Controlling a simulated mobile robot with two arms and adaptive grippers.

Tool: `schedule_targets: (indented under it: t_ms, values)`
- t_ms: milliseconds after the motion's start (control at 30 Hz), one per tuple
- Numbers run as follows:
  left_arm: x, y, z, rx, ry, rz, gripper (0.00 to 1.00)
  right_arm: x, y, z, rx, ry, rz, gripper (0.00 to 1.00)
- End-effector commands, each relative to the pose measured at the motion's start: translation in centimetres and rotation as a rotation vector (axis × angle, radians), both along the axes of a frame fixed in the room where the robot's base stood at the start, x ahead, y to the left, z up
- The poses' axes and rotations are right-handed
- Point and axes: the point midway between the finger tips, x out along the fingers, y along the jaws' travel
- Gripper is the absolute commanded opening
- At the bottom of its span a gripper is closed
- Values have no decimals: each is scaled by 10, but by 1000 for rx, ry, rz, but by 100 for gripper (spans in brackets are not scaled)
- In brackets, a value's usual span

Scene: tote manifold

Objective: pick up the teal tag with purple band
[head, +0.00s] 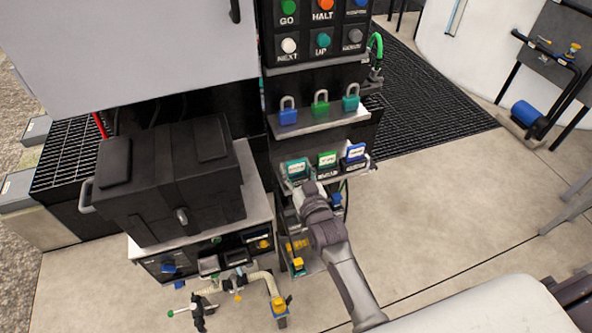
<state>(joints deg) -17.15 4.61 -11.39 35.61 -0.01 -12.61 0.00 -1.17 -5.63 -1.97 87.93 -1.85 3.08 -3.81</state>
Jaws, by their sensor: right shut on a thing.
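A teal tag (297,168) with a white label stands at the left end of a row of tags on the lower grey shelf. I cannot make out its purple band at this size. My right gripper (303,186) is at the front of this tag, shut on it, and its wrist hides the tag's lower part. The fingertips are hard to see. The tag still appears to be at its place in the row. My left gripper is not in view.
A green tag (327,161) and a blue tag (355,153) stand close to the right. Blue, green and teal padlocks (321,104) sit on the shelf above, below a button panel (316,27). A black case (170,180) stands to the left.

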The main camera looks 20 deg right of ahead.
Motion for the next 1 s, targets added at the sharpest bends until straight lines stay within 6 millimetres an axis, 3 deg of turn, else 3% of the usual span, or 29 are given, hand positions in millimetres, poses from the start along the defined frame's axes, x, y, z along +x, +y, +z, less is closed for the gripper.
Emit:
schedule_targets:
  t_ms: [367,633,1000]
  values:
    - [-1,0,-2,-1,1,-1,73,0,0,5,0,-2,0,23]
    - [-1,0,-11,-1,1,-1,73,0,0,42,1,-6,0,23]
    - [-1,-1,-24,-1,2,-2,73,-42,-63,84,-7,-2,1,23]
